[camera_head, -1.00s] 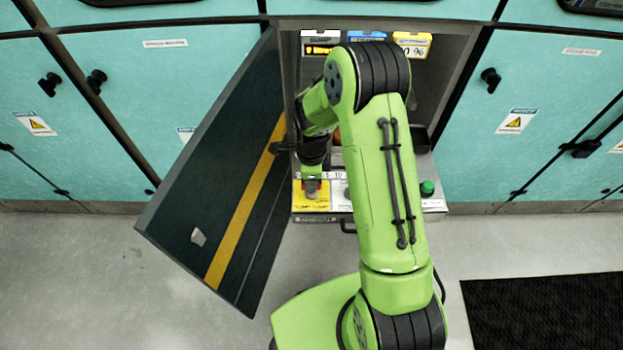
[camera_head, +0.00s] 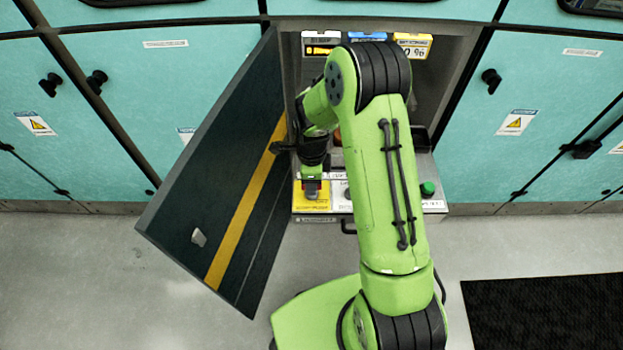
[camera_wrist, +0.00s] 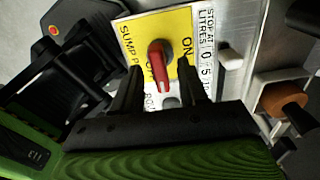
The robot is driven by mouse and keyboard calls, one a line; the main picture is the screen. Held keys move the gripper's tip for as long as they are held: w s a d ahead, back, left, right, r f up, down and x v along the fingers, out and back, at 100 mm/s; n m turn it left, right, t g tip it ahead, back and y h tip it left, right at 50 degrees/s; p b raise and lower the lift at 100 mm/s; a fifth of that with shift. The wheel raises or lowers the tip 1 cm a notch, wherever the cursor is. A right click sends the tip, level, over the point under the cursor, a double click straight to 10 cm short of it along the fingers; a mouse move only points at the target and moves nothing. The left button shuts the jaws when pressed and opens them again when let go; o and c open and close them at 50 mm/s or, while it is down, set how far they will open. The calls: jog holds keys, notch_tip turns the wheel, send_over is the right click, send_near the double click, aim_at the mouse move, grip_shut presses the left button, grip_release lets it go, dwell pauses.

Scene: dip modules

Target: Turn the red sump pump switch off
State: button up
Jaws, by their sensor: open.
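The red sump pump switch (camera_wrist: 160,62) is a rotary handle on a yellow panel (camera_wrist: 128,27) lettered SUMP PUMP and ON. In the wrist view its handle points down toward my gripper, and the ON lettering is to its right. My gripper (camera_wrist: 160,76) is open, with one dark finger on each side of the handle. Gaps show between the handle and both fingers, so it is not clamped. In the head view my gripper (camera_head: 311,186) is over the yellow panel (camera_head: 311,206) and hides the switch.
The open cabinet door (camera_head: 205,180) stands close left of my arm. A green button (camera_head: 428,188) is on the shelf's right. An orange-brown knob (camera_wrist: 282,98) and a white label (camera_wrist: 207,45) lie right of the switch. Display boxes (camera_head: 413,45) stand at the back.

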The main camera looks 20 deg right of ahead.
notch_tip(320, 180, up, 16)
jog(key=p, duration=0.3)
jog(key=shift+f+p, duration=0.2)
jog(key=shift+p, duration=0.2)
